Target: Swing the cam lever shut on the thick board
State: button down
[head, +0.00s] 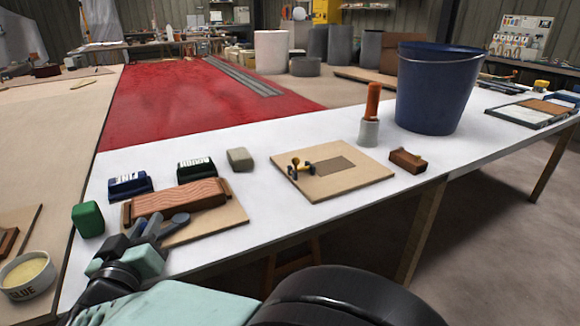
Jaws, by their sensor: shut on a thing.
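The thick board (178,202) is a reddish-brown block with wavy grain. It lies across a thin pale plywood base (222,222) on the near left part of the white table, with darker pieces at its ends. The cam lever (180,219) looks grey-blue with a rounded end and sits at the board's near side. My gripper (138,236) is at the near left corner of the base, its dark fingers shut on the lever. The fingers and wrist hide part of the lever and the base's left corner. I cannot tell whether the cam presses on the board.
A green block (88,219) stands close left of my gripper. A blue box (130,186), a dark green box (197,170) and a grey block (240,159) stand behind the board. Another plywood panel (345,185) with a small yellow-knobbed fixture lies right. A blue bucket (437,90) stands beyond.

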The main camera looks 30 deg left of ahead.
dwell(0.3)
jog(key=c, duration=1.3)
grip_release()
jog(key=shift+s, duration=0.1)
jog(key=v, duration=0.7)
jog(key=shift+s+d+p, duration=0.1)
jog(key=shift+s+p, duration=0.05)
jog(key=shift+p, duration=0.2)
